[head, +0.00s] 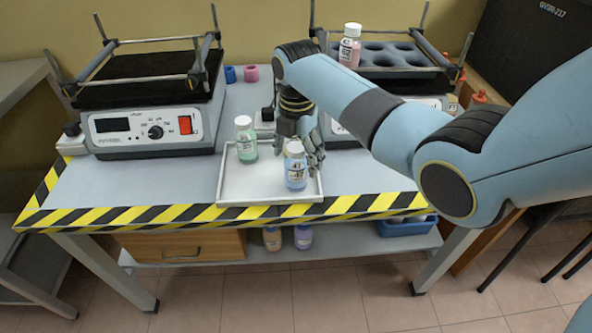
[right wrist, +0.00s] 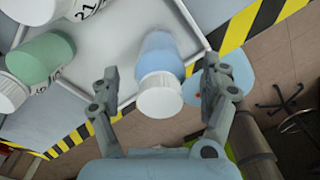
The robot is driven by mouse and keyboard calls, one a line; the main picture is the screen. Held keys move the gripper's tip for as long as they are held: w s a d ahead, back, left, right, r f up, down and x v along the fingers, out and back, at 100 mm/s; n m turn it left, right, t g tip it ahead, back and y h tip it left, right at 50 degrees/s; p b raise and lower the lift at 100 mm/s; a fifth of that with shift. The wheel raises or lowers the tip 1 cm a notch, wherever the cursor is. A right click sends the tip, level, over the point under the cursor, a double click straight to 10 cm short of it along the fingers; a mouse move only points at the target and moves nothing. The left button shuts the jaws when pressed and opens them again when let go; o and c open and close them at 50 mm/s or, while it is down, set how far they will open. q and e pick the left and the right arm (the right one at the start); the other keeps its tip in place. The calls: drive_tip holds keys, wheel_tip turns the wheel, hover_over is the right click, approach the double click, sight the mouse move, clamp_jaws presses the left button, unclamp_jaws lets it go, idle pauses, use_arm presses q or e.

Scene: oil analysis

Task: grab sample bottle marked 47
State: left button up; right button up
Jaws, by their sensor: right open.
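The blue sample bottle (head: 296,172) with a white cap stands on the white tray (head: 229,190). Its small label seems to read 47 but is blurred. A green bottle (head: 246,145) stands left of it on the tray. My right gripper (head: 311,150) is just behind the blue bottle and partly hidden by it. In the right wrist view the right gripper (right wrist: 161,80) is open, its fingers on either side of the blue bottle (right wrist: 160,53), with visible gaps. The green bottle (right wrist: 45,55) lies outside the left finger. My left gripper is not in view.
Shaker devices stand at the back left (head: 155,130) and behind my right arm. A bottle marked 82 (head: 350,50) stands on the right one's rack. Striped tape (head: 170,215) edges the table front. Bare tabletop lies left of the tray.

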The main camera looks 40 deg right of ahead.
drive_tip(key=shift+f, duration=0.85)
drive_tip(key=c, duration=1.4)
drive_tip(key=shift+r, duration=0.1)
